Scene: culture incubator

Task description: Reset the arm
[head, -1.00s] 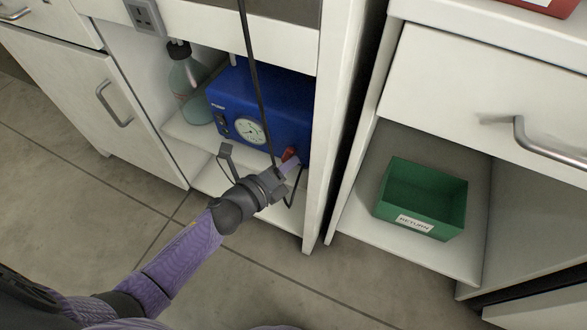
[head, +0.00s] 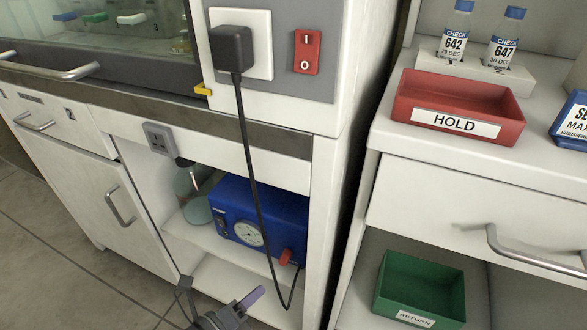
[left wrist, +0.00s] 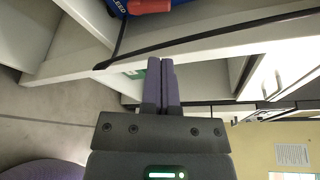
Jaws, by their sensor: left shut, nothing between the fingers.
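My left gripper (head: 252,298) is at the bottom of the head view, in front of the open lower cabinet and below the blue device. In the left wrist view its two purple fingers (left wrist: 161,82) are together with nothing between them. The blue device (head: 262,217) has a round dial and a red knob (head: 286,257), and stands on the cabinet shelf. The gripper is apart from the knob. My right gripper is not in view.
A black cord (head: 250,165) hangs from the plug (head: 231,49) in front of the cabinet. A red HOLD tray (head: 459,89) is on the right counter. A green RETURN bin (head: 425,277) sits on the lower shelf. Drawer handles (head: 535,258) stick out. Floor at left is clear.

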